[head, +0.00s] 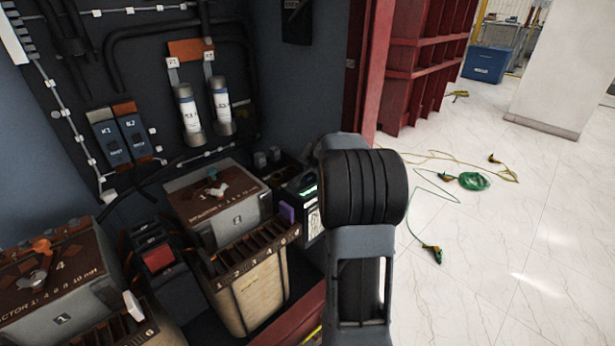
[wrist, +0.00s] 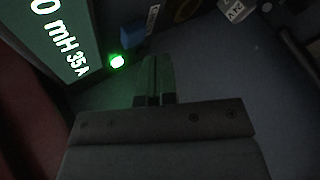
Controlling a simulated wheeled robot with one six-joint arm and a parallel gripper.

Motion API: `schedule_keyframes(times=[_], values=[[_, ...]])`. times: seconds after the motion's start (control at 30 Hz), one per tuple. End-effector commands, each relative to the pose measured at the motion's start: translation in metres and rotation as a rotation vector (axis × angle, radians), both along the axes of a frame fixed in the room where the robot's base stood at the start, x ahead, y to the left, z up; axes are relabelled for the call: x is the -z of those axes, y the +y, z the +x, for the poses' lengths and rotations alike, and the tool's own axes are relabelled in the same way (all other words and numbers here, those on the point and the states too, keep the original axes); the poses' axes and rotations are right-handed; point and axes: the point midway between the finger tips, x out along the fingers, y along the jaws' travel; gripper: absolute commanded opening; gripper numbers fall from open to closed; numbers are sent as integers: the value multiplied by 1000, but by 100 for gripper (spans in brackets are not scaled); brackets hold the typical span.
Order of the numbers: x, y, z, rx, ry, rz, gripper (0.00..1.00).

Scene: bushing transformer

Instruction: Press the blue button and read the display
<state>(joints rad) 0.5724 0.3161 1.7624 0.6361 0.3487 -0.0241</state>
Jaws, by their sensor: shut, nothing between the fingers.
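My gripper (wrist: 155,68) shows in the wrist view with its two fingers together and nothing between them. Its tips are just right of a round glowing green light (wrist: 117,62). A green panel (wrist: 62,40) with white characters, partly cut off and reading "0 mH 35A", is at upper left. A small blue block (wrist: 132,36) is beyond the fingertips; I cannot tell whether it is the button or whether the tips touch it. In the head view, a dark device with a small green lit display (head: 309,190) stands left of my arm, which hides part of it and my gripper.
Transformer-like boxes (head: 236,220) and a red switch (head: 158,258) fill the cabinet on the left. White cylinders (head: 187,110) hang on its back wall. A red shelf (head: 425,60) stands behind. Cables (head: 470,181) lie on the otherwise open floor at right.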

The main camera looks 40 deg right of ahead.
Motion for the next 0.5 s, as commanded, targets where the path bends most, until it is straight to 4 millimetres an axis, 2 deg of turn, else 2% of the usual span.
schedule_keyframes(times=[0.5], values=[[-47, 0, 0, 0, -1, 0, 0]])
